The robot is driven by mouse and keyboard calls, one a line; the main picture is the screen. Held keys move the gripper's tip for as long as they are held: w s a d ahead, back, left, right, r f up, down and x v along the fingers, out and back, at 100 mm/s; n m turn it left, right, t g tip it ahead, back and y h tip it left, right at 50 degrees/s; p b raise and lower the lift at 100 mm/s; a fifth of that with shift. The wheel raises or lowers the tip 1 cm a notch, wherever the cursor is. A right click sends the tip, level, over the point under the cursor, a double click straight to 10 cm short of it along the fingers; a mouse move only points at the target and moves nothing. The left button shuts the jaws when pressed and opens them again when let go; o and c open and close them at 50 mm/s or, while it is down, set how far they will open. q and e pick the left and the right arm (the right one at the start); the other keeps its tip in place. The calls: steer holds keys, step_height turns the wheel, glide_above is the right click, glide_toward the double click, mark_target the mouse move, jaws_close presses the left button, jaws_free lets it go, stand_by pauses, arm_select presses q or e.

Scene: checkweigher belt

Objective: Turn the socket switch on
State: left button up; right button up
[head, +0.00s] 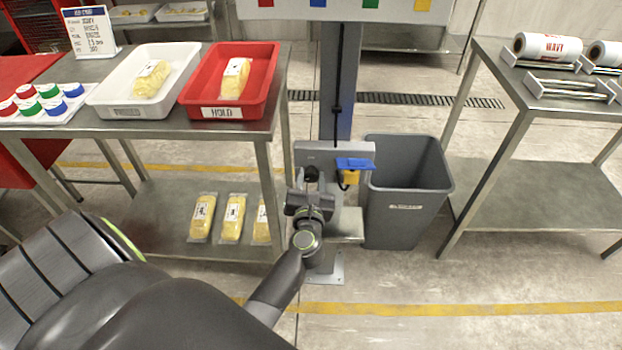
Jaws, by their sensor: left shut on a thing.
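A grey socket box (330,151) is mounted on the post in the middle of the head view. On its left part is a small black knob-like part (311,173), which looks like the switch. On its right is a blue flap (356,163) over a yellow part (351,178). My left gripper (311,187) is in front of the box's left part, shut on the black knob. The gripper hides most of the knob, so its turn position cannot be read. My right gripper is not in view.
A grey bin (408,205) stands right of the post. A steel table (150,127) at left carries a white tray (118,87) and a red tray (263,85), with yellow packs below. Another steel table (510,85) with rolls is at right. A black cable (337,95) runs down the post.

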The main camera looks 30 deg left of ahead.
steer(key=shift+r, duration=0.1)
arm_select(q)
steer(key=shift+r+m+p, duration=0.15)
steer(key=shift+m+p, duration=0.5)
steer(key=shift+m, duration=0.05)
steer(key=m+p, duration=0.3)
steer(key=m, duration=0.1)
steer(key=m+p, duration=0.4)
steer(key=m, duration=0.1)
steer(key=shift+m, duration=0.4)
steer(key=m+p, duration=0.2)
steer(key=m, duration=0.1)
steer(key=shift+d, duration=0.1)
steer(key=shift+f+m+p, duration=0.15)
steer(key=shift+m+p, duration=0.35)
steer(key=shift+m, duration=0.45)
steer(key=shift+f+m+p, duration=0.1)
steer(key=shift+m+p, duration=0.35)
steer(key=shift+m, duration=0.5)
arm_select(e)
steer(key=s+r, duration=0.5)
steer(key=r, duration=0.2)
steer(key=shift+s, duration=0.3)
